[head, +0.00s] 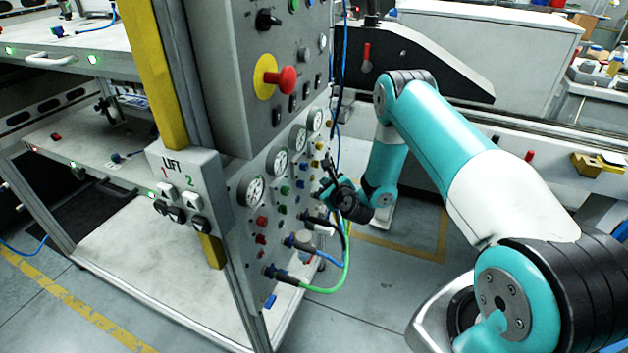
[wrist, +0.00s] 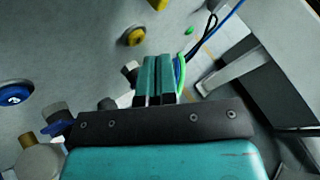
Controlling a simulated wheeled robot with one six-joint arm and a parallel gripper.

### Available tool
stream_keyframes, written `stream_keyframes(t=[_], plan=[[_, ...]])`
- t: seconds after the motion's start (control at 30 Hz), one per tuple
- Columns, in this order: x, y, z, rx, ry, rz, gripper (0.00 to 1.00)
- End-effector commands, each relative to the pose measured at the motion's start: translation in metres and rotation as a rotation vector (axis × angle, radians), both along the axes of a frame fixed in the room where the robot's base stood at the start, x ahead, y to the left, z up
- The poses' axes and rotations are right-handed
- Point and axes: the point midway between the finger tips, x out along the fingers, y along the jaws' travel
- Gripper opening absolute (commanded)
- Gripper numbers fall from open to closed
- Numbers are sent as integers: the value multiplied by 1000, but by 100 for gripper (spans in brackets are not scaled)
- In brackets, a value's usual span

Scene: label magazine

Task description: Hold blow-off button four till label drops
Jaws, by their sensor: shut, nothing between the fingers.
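The grey control panel (head: 262,178) carries columns of small red, green, blue and yellow buttons below round gauges. No button number is legible, so I cannot tell which is four. My gripper (head: 322,190) is shut and empty at the panel's right side, beside the button columns. In the wrist view its closed fingers (wrist: 155,60) point toward the panel face. A yellow button (wrist: 134,37) lies just beyond and left of the fingertips, apart from them in the picture. A blue button (wrist: 15,95) is at the far left. I see no label.
Below my gripper, fittings with a green hose (head: 325,290) and a blue hose (head: 330,263) stick out from the panel. A red stop knob on a yellow plate (head: 264,77) is above. A lift control box (head: 183,170) is at left.

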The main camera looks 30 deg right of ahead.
Motion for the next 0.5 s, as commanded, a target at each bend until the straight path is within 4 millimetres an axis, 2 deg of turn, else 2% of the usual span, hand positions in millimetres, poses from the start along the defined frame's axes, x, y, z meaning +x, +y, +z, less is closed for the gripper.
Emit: stream_keyframes(t=[0.2,0.5], plan=[[-3,-2,-3,2,3,-2,0],[-25,-21,-6,2,3,-4,0]])
